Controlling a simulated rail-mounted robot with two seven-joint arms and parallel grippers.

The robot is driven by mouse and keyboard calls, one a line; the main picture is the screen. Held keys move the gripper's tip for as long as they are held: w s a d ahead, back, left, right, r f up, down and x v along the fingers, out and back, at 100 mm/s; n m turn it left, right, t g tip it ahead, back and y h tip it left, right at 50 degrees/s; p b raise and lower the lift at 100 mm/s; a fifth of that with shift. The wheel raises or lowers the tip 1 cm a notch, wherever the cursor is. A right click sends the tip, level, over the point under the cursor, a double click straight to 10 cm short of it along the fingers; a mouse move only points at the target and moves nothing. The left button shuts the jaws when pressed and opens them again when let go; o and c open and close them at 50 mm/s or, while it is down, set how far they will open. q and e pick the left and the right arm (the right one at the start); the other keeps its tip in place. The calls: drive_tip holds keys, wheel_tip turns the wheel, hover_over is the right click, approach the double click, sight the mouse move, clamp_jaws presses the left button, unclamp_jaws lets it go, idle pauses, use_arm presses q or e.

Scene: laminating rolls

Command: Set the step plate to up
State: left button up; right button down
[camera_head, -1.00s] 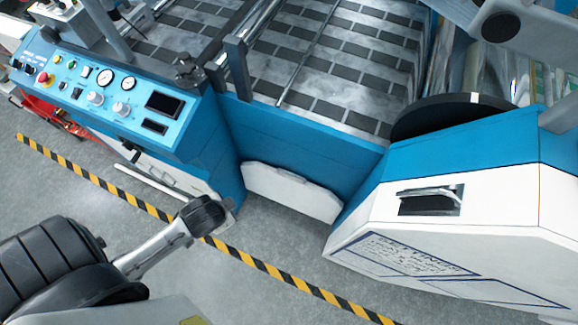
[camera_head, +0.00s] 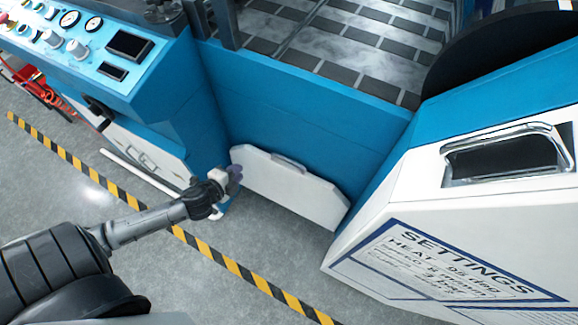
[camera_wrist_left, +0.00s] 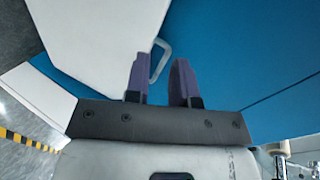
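The step plate is a white panel (camera_head: 290,190) low between the blue machine housings, with a grey handle (camera_head: 289,162) on its top edge. I cannot tell its exact tilt. My left gripper (camera_head: 234,176) is at the plate's left end in the head view, left of the handle. In the left wrist view, its two purple fingers (camera_wrist_left: 161,85) are apart. The white plate (camera_wrist_left: 100,40) fills the upper left there, and its looped handle (camera_wrist_left: 161,58) appears beyond the gap between the fingers. Nothing is seen gripped. My right gripper is not in view.
A blue control panel (camera_head: 85,45) stands at the upper left. A white cabinet (camera_head: 400,230) with a recessed handle and settings label is at the right. Yellow-black floor tape (camera_head: 135,200) crosses the grey floor. Open floor lies in front of the plate.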

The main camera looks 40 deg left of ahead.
sight(284, 167)
use_arm(q)
drive_tip(key=w+d+m+h+b, duration=0.1)
drive_tip(key=w+d, duration=0.1)
drive_tip(key=w, duration=0.2)
drive_tip(key=w+d+f+m+t+h+b, duration=0.1)
drive_tip(key=w+d+m+h+b, duration=0.1)
drive_tip(key=w, duration=0.3)
drive_tip(key=w+d+m+h+b, duration=0.2)
drive_tip(key=w+d, duration=0.1)
drive_tip(key=w, duration=0.1)
drive_tip(key=shift+w+d+f+t, duration=0.15)
drive_tip(key=shift+d+f+t, duration=0.15)
drive_tip(key=shift+f+t, duration=0.1)
drive_tip(key=shift+w, duration=0.1)
clamp_jaws()
